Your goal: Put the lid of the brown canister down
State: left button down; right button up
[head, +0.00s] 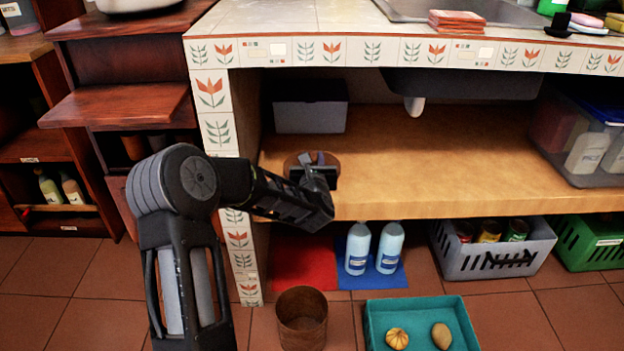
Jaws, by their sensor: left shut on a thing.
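The brown canister (302,336) stands upright and open on the floor tiles, at the bottom middle of the head view. Its lid (291,162) is a round brown disc at the left front part of the wooden shelf under the counter. My left gripper (318,172) is shut on the lid and covers much of it. I cannot tell whether the lid touches the shelf or hangs just above it. My right gripper is not in view.
The wooden shelf (430,165) has wide free room to the right of the lid. A grey box (310,117) stands behind it, and a clear bin (585,150) stands at the right end. Two bottles (388,248) and a teal tray (462,325) are below.

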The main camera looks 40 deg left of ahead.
pick_arm(q)
notch_tip(320, 180, down, 5)
jog(key=shift+b, duration=1.15)
jog(key=shift+r, duration=0.1)
jog(key=c, duration=1.1)
grip_release()
